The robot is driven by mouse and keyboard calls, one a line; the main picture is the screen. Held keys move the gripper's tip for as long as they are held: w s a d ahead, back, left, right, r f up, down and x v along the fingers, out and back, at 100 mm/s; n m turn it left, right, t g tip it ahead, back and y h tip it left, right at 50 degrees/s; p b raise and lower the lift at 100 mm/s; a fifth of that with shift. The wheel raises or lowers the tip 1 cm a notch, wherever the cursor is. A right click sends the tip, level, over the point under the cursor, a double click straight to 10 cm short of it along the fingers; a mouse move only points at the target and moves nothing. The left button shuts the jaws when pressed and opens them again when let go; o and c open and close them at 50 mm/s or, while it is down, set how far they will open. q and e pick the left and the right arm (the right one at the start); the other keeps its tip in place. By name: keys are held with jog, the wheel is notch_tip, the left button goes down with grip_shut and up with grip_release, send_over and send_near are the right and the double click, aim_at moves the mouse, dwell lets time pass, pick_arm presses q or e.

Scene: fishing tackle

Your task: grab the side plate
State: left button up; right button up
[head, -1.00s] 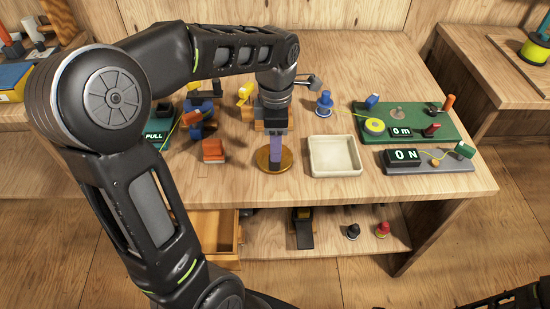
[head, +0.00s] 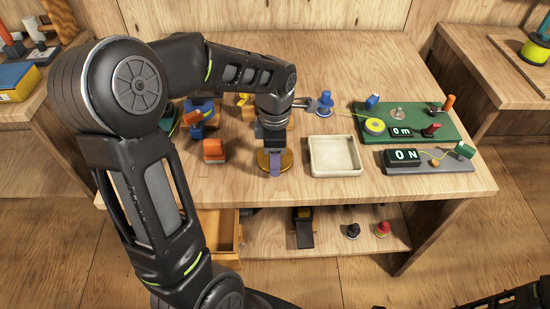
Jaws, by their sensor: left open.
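A round golden-brown disc (head: 286,158), which I take to be the side plate, lies flat on the wooden table left of the cream tray. My left gripper (head: 275,173) comes straight down over the disc. Its open jaws, with a purple part showing, cover much of the disc's middle. I cannot tell whether the fingertips touch the disc. Only part of my right arm shows at the bottom right, without its gripper.
An empty cream tray (head: 334,173) stands close to the right. A green board (head: 445,120) and a grey scale (head: 440,166) are further right. An orange block (head: 213,150) stands left. The drawer (head: 219,232) below is open.

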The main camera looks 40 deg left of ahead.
dwell(0.4)
pick_arm(q)
grip_shut()
dwell(0.4)
dwell(0.9)
